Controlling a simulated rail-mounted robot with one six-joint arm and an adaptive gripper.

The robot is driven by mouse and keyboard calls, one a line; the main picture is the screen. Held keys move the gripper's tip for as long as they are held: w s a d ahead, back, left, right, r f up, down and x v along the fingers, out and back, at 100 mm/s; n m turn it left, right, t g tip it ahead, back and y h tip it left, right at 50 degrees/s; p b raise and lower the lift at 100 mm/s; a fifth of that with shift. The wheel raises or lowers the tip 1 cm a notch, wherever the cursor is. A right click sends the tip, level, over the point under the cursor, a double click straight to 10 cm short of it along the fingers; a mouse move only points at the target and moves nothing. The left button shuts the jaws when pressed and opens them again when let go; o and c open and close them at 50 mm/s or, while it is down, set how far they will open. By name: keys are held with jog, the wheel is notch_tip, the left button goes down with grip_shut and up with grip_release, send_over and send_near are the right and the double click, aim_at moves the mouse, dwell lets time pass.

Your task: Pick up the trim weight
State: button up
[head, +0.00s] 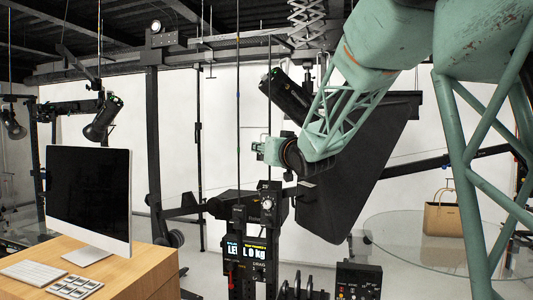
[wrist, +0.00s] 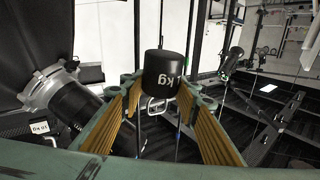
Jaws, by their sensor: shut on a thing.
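The trim weight (wrist: 164,72) is a black cylinder with a white "kg" label, upside down in the wrist view. A pale metal loop shows at its lower end. My gripper (wrist: 166,88) has a green finger with yellow ribbed inner pads on either side of the weight and is shut on it. In the head view, the teal end of my arm reaches the middle, above the black stand; the fingers and the weight cannot be made out clearly there.
A black stand with lit displays (head: 247,250) is below my arm. A black lamp (head: 285,93) hangs close by; a lamp with a silver collar (wrist: 72,97) is left of my gripper. A monitor (head: 88,200) stands on a wooden desk, and a bag (head: 443,219) on a glass table.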

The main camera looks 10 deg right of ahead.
jog(key=s+a+r, duration=0.4)
jog(key=s+r, duration=0.1)
jog(key=s, duration=0.3)
jog(key=shift+s+a+r+b, duration=0.15)
jog(key=shift+s+b, duration=0.15)
jog(key=shift+b, duration=0.15)
dwell(1.2)
